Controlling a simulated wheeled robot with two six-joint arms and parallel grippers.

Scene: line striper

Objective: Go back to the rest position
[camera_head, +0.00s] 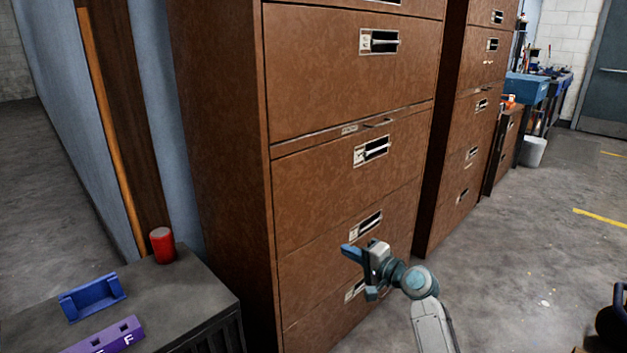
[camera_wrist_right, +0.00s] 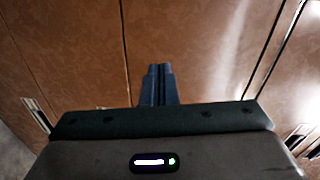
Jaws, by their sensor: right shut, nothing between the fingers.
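My right gripper (camera_head: 350,254) is in front of the lower drawers of a brown filing cabinet (camera_head: 345,75) in the head view. Its fingers point left toward the drawer fronts. In the right wrist view the two fingers (camera_wrist_right: 158,84) are together with nothing between them, and brown cabinet fronts (camera_wrist_right: 70,60) fill the background. I cannot tell whether the fingers touch the cabinet. My left gripper is in neither view.
A dark low cabinet (camera_head: 195,290) at lower left carries a red can (camera_head: 162,245), a blue holder (camera_head: 92,297) and a purple block (camera_head: 105,338). A second brown cabinet (camera_head: 462,130) stands behind. Concrete floor (camera_head: 540,230) is open at right.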

